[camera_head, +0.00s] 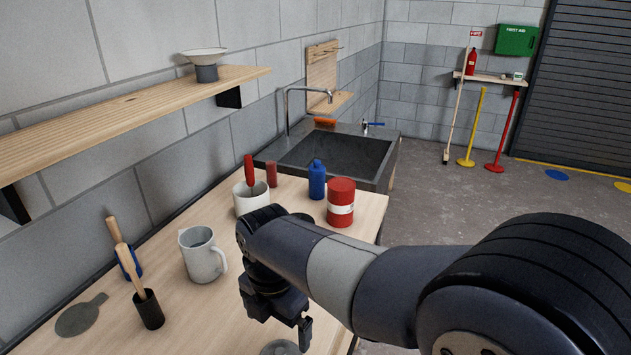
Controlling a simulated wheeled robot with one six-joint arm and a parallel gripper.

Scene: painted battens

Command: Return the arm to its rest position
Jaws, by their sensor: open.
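My arm reaches in from the lower right and extends over the wooden bench (205,318). My gripper (285,335) hangs at the arm's end, pointing down, above the bench's right part. One finger shows clearly; the other is partly hidden. It is open, and I see nothing held in it. A grey round object (281,348) lies just below it at the picture's bottom edge, partly cut off.
A grey mug (201,256) stands left of my gripper. A white pot (250,201), a blue bottle (317,180) and a red can (341,203) stand behind. A black holder (148,310) stands at left.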

